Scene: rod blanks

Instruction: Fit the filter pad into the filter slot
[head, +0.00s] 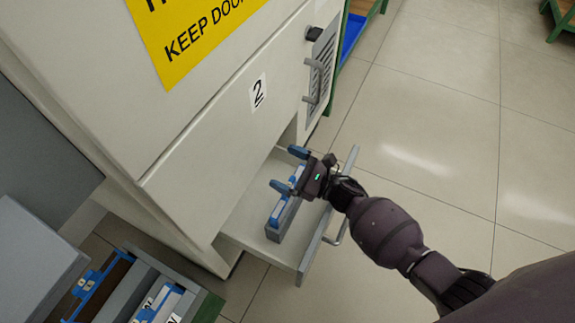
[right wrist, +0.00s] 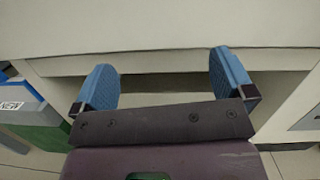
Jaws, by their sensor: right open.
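A narrow grey holder with a blue-edged insert (head: 283,215) stands in the pulled-out drawer (head: 247,222) at the foot of the cabinet; I take it for the filter slot with a pad in it, but the view is too small to be sure. My right gripper (head: 289,169) is open above the drawer, near the far end of this holder. In the right wrist view the gripper (right wrist: 165,82) has blue fingers spread wide with nothing between them. Blue-edged pads with white labels (head: 158,303) stand in a rack at the lower left. My left gripper is out of view.
The white cabinet (head: 215,130) with a "2" label rises directly beside the drawer. The drawer front (head: 325,225) has a bar handle. The green-edged rack (head: 208,308) also shows at left in the right wrist view (right wrist: 45,135). Open tiled floor lies right.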

